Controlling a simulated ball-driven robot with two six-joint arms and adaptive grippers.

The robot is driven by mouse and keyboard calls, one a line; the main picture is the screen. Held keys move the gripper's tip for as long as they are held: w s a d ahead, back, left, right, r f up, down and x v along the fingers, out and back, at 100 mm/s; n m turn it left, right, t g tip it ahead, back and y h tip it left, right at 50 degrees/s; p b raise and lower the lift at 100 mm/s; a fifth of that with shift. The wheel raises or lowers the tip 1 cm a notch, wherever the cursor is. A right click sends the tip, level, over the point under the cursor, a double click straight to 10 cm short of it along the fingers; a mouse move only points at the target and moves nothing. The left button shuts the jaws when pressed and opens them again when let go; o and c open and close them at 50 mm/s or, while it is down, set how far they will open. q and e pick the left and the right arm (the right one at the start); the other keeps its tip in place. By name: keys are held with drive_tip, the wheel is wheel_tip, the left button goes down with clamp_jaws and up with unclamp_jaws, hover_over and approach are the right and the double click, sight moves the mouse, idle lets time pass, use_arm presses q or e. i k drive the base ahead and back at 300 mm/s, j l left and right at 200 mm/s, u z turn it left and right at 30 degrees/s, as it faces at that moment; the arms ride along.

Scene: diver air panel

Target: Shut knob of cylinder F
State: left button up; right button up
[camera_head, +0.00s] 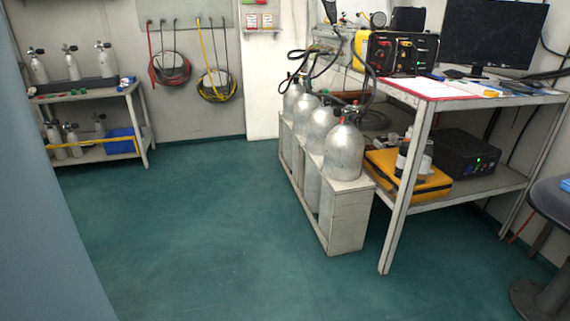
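Several silver cylinders stand upright in a row in a pale rack (347,222) right of the middle of the head view. The nearest cylinder (344,152) is the largest in view, with a dark valve and a red part (349,108) on top. Behind it are another cylinder (319,126) and smaller-looking ones further back. Dark hoses (368,68) run from their tops to the panel area. I cannot read any letter, so I cannot tell which is cylinder F or how its knob is set. Neither gripper is in view.
A workbench (393,228) with a yellow-black unit (397,52), a monitor (494,33) and a yellow case (408,178) stands right of the rack. A stool (553,205) is at the right edge. A shelf (142,118) with small cylinders is at the back left. The green floor (200,230) between is clear.

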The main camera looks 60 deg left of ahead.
sight(354, 118)
drive_tip(key=j+u, duration=0.15)
drive_tip(key=u, duration=1.55)
drive_tip(key=i+l+u, duration=0.1)
drive_tip(key=l+u, duration=0.2)
drive_tip(key=i+l+u, duration=0.1)
drive_tip(key=l+u, duration=0.25)
drive_tip(key=i+l+u, duration=0.1)
drive_tip(key=l+u, duration=0.2)
